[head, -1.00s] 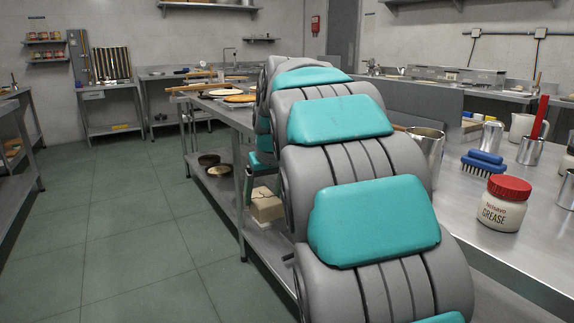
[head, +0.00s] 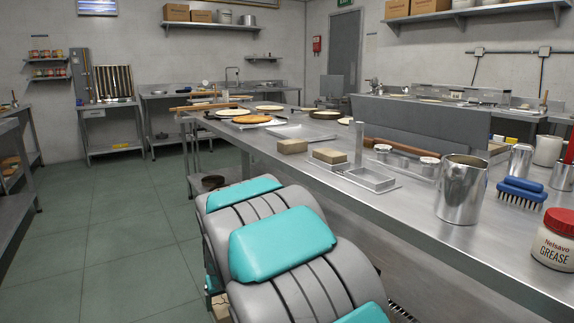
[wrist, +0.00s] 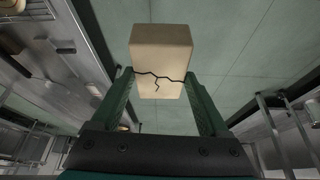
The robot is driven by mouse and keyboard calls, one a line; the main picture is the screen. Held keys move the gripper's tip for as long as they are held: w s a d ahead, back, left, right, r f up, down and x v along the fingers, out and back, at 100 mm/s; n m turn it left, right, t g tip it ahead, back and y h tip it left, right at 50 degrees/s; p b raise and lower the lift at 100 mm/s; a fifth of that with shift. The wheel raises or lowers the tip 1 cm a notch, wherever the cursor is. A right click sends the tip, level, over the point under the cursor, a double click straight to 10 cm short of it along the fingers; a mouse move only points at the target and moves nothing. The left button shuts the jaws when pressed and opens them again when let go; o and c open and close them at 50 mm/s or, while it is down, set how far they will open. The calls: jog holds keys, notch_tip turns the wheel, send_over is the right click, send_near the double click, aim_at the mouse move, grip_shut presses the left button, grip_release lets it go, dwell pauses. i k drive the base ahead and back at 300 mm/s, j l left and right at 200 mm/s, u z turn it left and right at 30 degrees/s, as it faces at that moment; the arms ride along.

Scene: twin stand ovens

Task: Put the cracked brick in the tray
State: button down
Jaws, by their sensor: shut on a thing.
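The cracked brick (wrist: 160,55) is a pale block with a dark jagged crack across its face. In the wrist view my gripper (wrist: 158,88) is shut on it, one finger at each side, with green floor beyond. In the head view a small tan part of the brick (head: 223,307) shows low at the left of my arm, which hides most of it. A shallow metal tray (head: 371,180) with low walls is on the steel worktop; its near compartment looks empty. A flatter metal tray (head: 300,133) lies farther back.
A metal jug (head: 461,190), blue brush (head: 521,192) and grease jar (head: 556,240) stand to the right. Flat round breads (head: 253,120) lie farther back.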

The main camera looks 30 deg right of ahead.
aim_at(300, 135)
jog(key=i+j, duration=0.2)
jog(key=i, duration=0.2)
jog(key=i+j, duration=0.2)
jog(key=i, duration=0.2)
jog(key=i+j, duration=0.25)
jog(key=i, duration=0.15)
jog(key=i+j, duration=0.2)
jog(key=i, duration=0.25)
jog(key=i+j+z, duration=0.15)
jog(key=z, duration=0.25)
jog(key=i+j+z, duration=0.25)
jog(key=z, duration=0.15)
jog(key=i+j+z, duration=0.2)
jog(key=z, duration=0.15)
jog(key=j+z, duration=0.1)
jog(key=z, duration=0.4)
